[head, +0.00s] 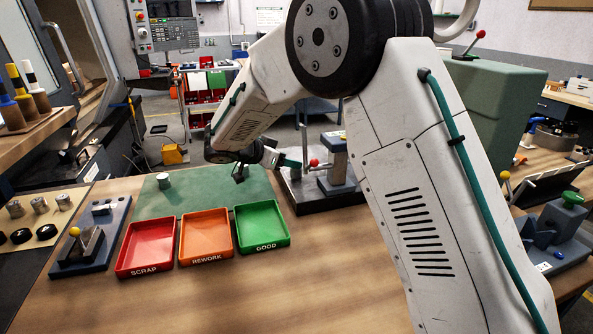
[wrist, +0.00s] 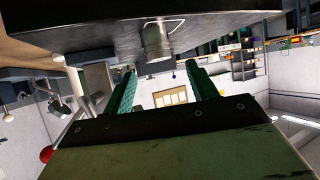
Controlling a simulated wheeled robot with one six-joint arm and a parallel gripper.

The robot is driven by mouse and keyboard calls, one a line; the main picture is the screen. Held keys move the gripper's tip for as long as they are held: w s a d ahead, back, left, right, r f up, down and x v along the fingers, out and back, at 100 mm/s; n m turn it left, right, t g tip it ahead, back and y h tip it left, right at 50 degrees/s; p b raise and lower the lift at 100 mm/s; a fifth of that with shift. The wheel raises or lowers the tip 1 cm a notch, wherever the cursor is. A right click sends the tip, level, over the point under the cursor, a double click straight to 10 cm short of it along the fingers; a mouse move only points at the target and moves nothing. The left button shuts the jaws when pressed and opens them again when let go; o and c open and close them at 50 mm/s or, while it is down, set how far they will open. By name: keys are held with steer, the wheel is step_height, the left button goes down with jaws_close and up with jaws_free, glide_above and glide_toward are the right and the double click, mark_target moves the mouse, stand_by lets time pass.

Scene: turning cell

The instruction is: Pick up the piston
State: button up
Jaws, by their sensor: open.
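The piston (head: 163,181), a short silvery cylinder, stands upright on the green mat (head: 205,193) towards its left end.
Red scrap (head: 146,246), orange rework (head: 206,236) and green good (head: 262,225) trays stand in front of the mat. A grey fixture with a yellow knob (head: 75,232) is at left. A red-knobbed device (head: 314,162) stands close right of my gripper. The front table is clear.

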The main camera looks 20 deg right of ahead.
mark_target(296, 169)
steer(key=d+f, duration=0.1)
steer(key=w+d+f, duration=0.1)
steer(key=d+f, duration=0.1)
steer(key=f, duration=0.1)
steer(key=shift+w+d, duration=0.25)
steer(key=shift+d, duration=0.1)
steer(key=shift+r, duration=0.1)
steer(key=c, duration=1.2)
